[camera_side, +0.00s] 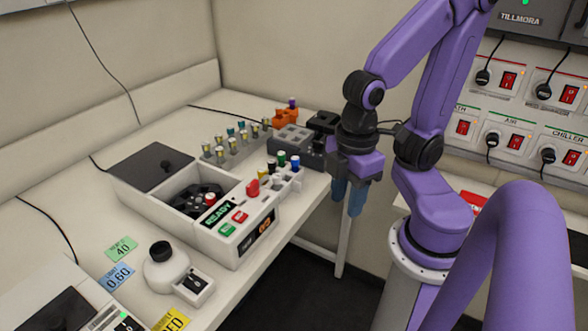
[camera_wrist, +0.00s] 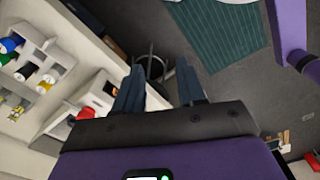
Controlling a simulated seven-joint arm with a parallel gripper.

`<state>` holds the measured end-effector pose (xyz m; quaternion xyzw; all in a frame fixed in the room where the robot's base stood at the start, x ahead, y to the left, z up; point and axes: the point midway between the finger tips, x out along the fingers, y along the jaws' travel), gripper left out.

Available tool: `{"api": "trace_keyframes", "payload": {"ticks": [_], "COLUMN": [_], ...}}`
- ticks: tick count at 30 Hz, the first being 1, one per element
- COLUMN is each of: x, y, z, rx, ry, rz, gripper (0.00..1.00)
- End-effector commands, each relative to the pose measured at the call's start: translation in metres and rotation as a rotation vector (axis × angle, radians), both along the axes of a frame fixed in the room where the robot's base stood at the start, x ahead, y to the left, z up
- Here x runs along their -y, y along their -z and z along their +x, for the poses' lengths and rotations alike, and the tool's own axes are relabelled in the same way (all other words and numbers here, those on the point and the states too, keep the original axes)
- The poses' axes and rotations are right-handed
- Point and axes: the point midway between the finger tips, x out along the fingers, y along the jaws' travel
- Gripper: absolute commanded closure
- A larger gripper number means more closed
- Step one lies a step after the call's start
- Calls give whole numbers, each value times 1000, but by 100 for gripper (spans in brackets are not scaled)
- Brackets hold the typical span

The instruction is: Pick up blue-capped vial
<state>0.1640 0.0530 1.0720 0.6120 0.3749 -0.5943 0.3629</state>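A small vial with a blue cap (camera_side: 295,162) stands upright in a light rack at the right edge of the bench, beside a green-capped vial (camera_side: 282,157). My gripper (camera_side: 346,203) hangs right of the rack, past the bench edge, fingers down. In the wrist view my gripper (camera_wrist: 160,72) is open, with nothing between its dark blue fingers.
A centrifuge (camera_side: 207,225) with its lid open stands left of the rack. A grey rack of several vials (camera_side: 232,148), a grey block (camera_side: 292,136) and an orange holder (camera_side: 286,117) stand behind. A white bottle (camera_side: 165,268) is in front.

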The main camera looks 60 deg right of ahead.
Motion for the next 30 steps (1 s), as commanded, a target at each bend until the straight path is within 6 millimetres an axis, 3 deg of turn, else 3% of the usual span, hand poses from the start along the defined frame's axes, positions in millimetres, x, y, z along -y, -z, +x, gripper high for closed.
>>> {"api": "trace_keyframes", "payload": {"ticks": [8, 13, 22, 30], "x": [0, 0, 13, 48], "y": [0, -5, -25, -44], "z": [1, 16, 84, 142], "rx": [0, -2, -12, -22], "ry": [4, 134, 726, 1287], "rz": [0, 0, -1, -1], "gripper": [62, 62, 62, 62]}}
